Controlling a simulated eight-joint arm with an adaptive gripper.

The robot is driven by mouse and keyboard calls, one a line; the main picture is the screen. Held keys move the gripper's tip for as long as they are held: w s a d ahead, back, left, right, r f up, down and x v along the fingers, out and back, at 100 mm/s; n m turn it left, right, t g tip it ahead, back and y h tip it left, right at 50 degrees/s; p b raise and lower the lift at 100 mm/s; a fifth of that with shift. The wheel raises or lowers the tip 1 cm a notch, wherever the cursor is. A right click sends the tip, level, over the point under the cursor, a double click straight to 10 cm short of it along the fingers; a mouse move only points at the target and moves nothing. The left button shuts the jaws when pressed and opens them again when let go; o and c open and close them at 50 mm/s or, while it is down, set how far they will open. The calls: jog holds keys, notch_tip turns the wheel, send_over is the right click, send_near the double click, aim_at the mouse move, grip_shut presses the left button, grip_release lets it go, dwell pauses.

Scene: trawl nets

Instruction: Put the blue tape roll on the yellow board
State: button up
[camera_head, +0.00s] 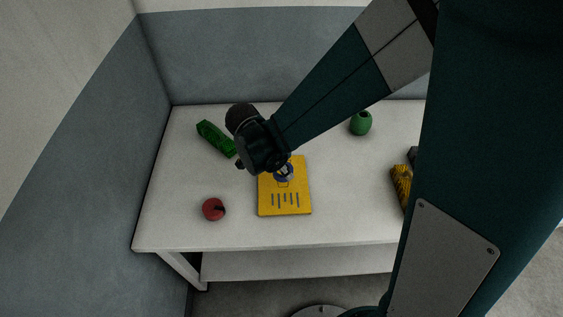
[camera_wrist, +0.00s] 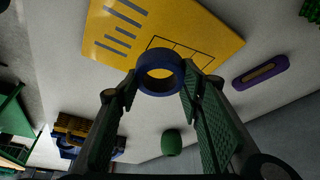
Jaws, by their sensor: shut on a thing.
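The blue tape roll (camera_wrist: 160,91) is a short dark blue ring, held between the two fingertips of my gripper (camera_wrist: 158,88). In the head view the roll (camera_head: 290,175) shows just below my gripper (camera_head: 279,172), over the far part of the yellow board (camera_head: 286,207). The yellow board lies flat on the table, with dark bars on its near half. In the wrist view the board (camera_wrist: 205,38) shows a line-drawn grid beside the roll. I cannot tell whether the roll touches the board. My wrist hides the board's far left corner.
A green block-like object (camera_head: 215,138) lies left of my wrist. A red round object (camera_head: 213,209) sits left of the board. A green pot-like object (camera_head: 361,123) stands at the back. A yellow-black object (camera_head: 401,184) is at the right. A purple object (camera_wrist: 260,72) shows in the wrist view.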

aim_at(282, 183)
jog(key=shift+f, duration=0.35)
jog(key=shift+f, duration=0.1)
jog(key=shift+f+b, duration=0.5)
jog(key=shift+f, duration=1.5)
jog(key=shift+f, duration=0.2)
jog(key=o, duration=0.9)
jog(key=shift+r, duration=0.25)
jog(key=shift+p+v, duration=1.2)
jog(key=shift+v, duration=4.75)
jog(key=shift+d+r, duration=0.1)
